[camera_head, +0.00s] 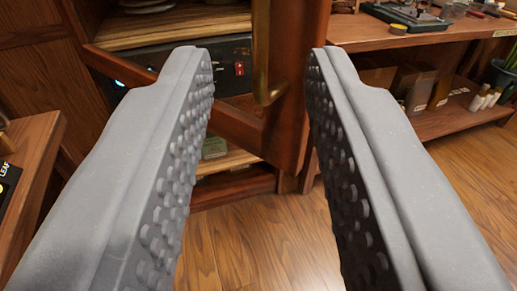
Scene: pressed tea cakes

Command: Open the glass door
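The glass door has a reddish-brown wooden frame (300,75) and appears ajar, its lower rail slanting from the upper left toward me at the right. The glass pane itself is hard to make out. A vertical brass handle (262,45) is on the door near its right stile; its lower end bends at the mount and its top is out of view. My gripper (258,60) is open, its two grey studded fingers wide apart. In the picture the handle lies between the fingertips, with visible gaps on both sides. I cannot tell how far beyond the tips it is.
Behind the door is a wooden cabinet with a dark device (232,62) on a shelf. A lower shelving unit (420,30) with boxes and small items stands right. A wooden table edge (38,150) is at left. The wooden floor (255,245) is clear below.

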